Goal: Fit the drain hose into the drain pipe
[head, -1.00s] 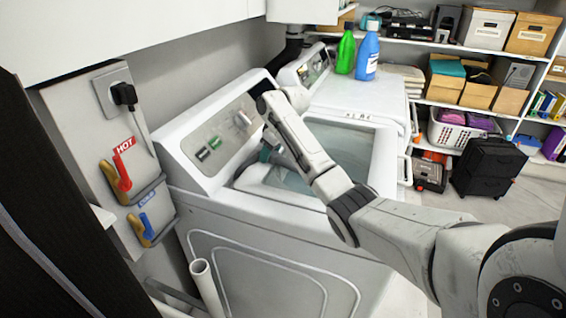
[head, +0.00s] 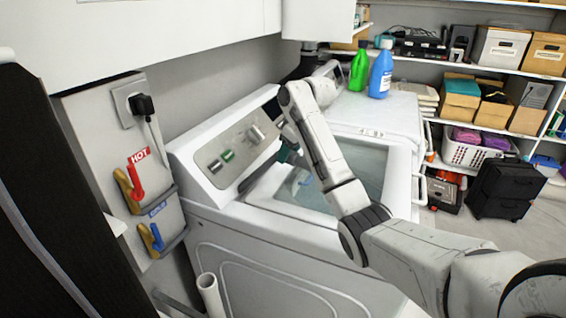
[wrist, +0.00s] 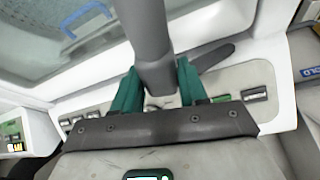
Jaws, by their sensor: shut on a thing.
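The washer (head: 290,270) has a glass lid with a blue handle (wrist: 87,18). Hot and cold valves (head: 131,188) and a plug (head: 142,104) are on the left wall. Green (head: 359,68) and blue (head: 381,70) bottles stand behind. A dark panel (head: 50,200) is at left.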

